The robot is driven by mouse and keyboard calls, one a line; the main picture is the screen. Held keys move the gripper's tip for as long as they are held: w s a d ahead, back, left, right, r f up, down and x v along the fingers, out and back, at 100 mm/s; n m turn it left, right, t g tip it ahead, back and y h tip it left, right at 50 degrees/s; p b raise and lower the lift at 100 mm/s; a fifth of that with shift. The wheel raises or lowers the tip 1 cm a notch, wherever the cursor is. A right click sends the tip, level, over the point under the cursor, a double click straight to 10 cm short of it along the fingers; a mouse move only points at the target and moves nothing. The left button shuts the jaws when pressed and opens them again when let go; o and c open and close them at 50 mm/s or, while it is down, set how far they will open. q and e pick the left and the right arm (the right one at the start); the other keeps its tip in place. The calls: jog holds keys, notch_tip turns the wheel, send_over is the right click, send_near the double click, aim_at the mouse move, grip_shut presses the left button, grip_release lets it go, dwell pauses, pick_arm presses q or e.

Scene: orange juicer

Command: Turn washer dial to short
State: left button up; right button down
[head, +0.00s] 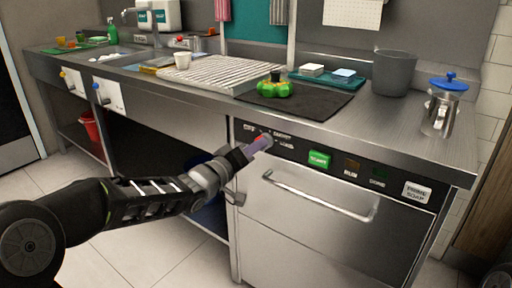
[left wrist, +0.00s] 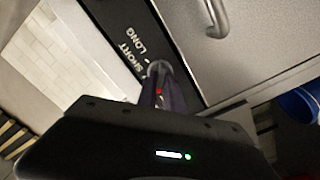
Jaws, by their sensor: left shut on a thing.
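The washer dial (left wrist: 158,68) is a small round grey knob with a red mark, on the black control panel (head: 335,163) of the steel washer. In the left wrist view the words SHORT and LONG (left wrist: 128,48) stand printed beside it. In the head view the labels OFF, SHORT and LONG show around the dial, which is mostly hidden by my gripper. My left gripper (head: 262,145) reaches the panel from the left and is shut on the dial; its fingers (left wrist: 160,92) show on both sides of the knob. Which label the dial points to I cannot tell. My right gripper is not seen.
A green START button (head: 319,159), RUN and DONE lights and a PRIME SOAP button (head: 416,192) sit right of the dial. The door handle (head: 318,198) juts out below the panel.

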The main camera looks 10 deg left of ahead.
pick_arm(q)
grip_shut()
jog(key=shift+m, duration=0.5)
jog(key=shift+m+b, duration=2.4)
jog(key=shift+m, duration=2.9)
jog(key=o, duration=0.6)
grip_release()
jog(key=shift+o, duration=0.2)
jog(key=shift+s, duration=0.1)
